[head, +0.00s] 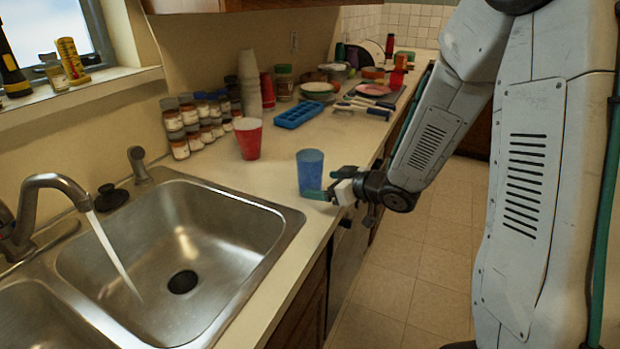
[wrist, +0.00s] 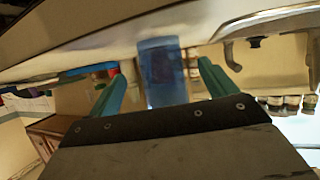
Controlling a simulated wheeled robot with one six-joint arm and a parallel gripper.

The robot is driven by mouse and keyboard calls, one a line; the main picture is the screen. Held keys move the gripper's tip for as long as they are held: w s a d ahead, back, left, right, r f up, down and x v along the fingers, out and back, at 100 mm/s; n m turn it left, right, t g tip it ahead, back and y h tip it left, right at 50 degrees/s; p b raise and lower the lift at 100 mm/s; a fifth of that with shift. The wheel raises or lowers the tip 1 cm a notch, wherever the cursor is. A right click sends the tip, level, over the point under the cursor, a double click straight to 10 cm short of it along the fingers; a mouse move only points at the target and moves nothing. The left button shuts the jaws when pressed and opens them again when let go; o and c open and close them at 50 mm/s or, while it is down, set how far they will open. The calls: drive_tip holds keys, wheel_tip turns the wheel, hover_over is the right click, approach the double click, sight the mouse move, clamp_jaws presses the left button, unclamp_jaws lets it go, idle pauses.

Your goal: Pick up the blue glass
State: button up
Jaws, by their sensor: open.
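The blue glass (head: 311,168) stands upright on the counter near its front edge, to the right of the sink. My gripper (head: 325,192) is low at the counter edge, beside the glass, with a green finger in front of the glass's lower part. In the wrist view, the blue glass (wrist: 163,75) shows between the two green fingers of my gripper (wrist: 157,80), which are spread apart. I see a gap on each side of the glass there.
A red cup (head: 248,140) stands behind and left of the glass. Spice jars (head: 190,125), stacked cups (head: 249,82) and a blue tray (head: 299,114) are farther back. The sink (head: 180,255), with water running, lies to the left.

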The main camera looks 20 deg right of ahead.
sight(319, 183)
drive_tip(key=x, duration=0.5)
drive_tip(key=shift+w+a, duration=0.2)
drive_tip(key=shift+w, duration=0.15)
drive_tip(key=c, duration=1.2)
